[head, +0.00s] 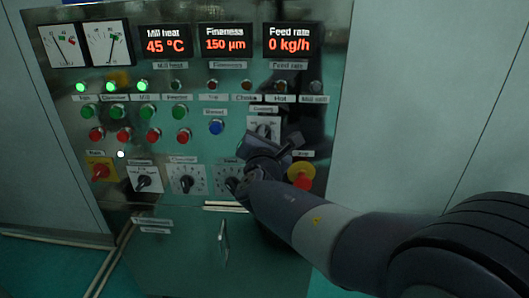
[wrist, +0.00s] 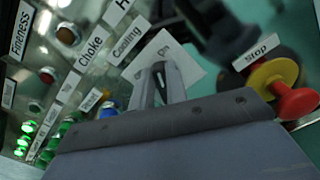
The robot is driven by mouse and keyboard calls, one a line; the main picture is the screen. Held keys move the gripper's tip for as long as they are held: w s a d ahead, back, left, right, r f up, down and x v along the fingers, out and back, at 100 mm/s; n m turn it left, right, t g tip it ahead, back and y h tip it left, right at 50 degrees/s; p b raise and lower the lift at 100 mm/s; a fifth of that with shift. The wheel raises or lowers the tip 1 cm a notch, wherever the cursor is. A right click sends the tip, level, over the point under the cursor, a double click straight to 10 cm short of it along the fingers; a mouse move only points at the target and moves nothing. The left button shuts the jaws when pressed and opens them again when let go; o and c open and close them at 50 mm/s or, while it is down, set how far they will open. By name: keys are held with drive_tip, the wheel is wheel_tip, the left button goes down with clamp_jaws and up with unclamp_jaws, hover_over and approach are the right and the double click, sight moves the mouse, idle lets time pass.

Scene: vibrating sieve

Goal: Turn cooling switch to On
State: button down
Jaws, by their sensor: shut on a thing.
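The cooling switch (head: 264,128) is a dark knob on a white plate, under the small "Cooling" label, in the right half of the panel. In the wrist view its white plate (wrist: 180,58) lies just beyond my fingertips. My gripper (head: 265,138) is at the knob, coming from the lower right. In the wrist view the two fingers of my gripper (wrist: 160,72) are close together, shut on the knob, and they hide most of it. The exact angle of the knob cannot be read.
A red stop button on a yellow base (head: 301,176) sits close to the right below my gripper; it also shows in the wrist view (wrist: 296,100). A blue button (head: 216,127) and several rotary knobs (head: 186,183) lie to the left. Displays (head: 289,40) are above.

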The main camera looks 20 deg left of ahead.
drive_tip(key=m+b, duration=0.1)
drive_tip(key=b, duration=0.1)
drive_tip(key=m+b, duration=0.2)
drive_tip(key=shift+d+f, duration=0.2)
drive_tip(key=shift+f, duration=0.05)
drive_tip(key=shift+r+b, duration=0.1)
drive_tip(key=shift+b, duration=0.2)
drive_tip(key=c, duration=1.4)
unclamp_jaws()
drive_tip(key=v, duration=1)
drive_tip(key=shift+s, duration=0.35)
drive_tip(key=shift+w, duration=0.1)
